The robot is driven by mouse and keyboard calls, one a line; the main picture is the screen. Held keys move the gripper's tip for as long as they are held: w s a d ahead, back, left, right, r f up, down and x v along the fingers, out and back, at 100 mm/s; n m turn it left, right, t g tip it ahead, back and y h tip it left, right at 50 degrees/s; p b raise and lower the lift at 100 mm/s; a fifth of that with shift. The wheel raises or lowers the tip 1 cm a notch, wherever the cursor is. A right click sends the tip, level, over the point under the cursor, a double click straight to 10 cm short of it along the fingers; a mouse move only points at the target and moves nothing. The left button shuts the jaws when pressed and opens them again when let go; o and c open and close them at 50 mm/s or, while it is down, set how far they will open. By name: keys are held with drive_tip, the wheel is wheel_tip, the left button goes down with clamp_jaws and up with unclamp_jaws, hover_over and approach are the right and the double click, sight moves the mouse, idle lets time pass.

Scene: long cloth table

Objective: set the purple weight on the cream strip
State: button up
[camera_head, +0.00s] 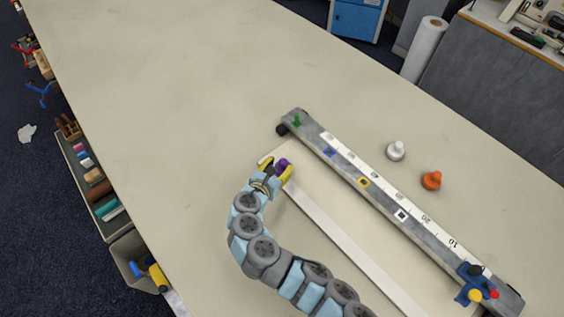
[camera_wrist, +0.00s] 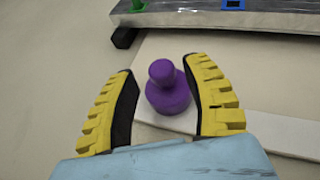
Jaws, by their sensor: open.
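The purple weight (camera_wrist: 168,92) is a knobbed disc and stands upright between my fingers in the wrist view. In the head view it shows as a small purple spot (camera_head: 282,163). The long cream strip (camera_head: 345,239) runs from near my gripper toward the lower right; it also shows in the wrist view (camera_wrist: 285,133). The weight's base appears to be over the far-left end of the strip; contact is partly hidden. My gripper (camera_wrist: 166,100) is open around the weight, with a gap at the left finger and the right finger close to it.
A grey rail with a ruler scale (camera_head: 375,190) lies beyond the strip, with a blue clamp (camera_head: 474,285) at its near end. A white weight (camera_head: 396,151) and an orange weight (camera_head: 431,180) stand beyond the rail. The table's upper left is clear.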

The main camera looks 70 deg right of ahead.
drive_tip(key=b+v, duration=0.1)
drive_tip(key=v, duration=0.8)
drive_tip(key=shift+a+r, duration=0.1)
idle(0.4)
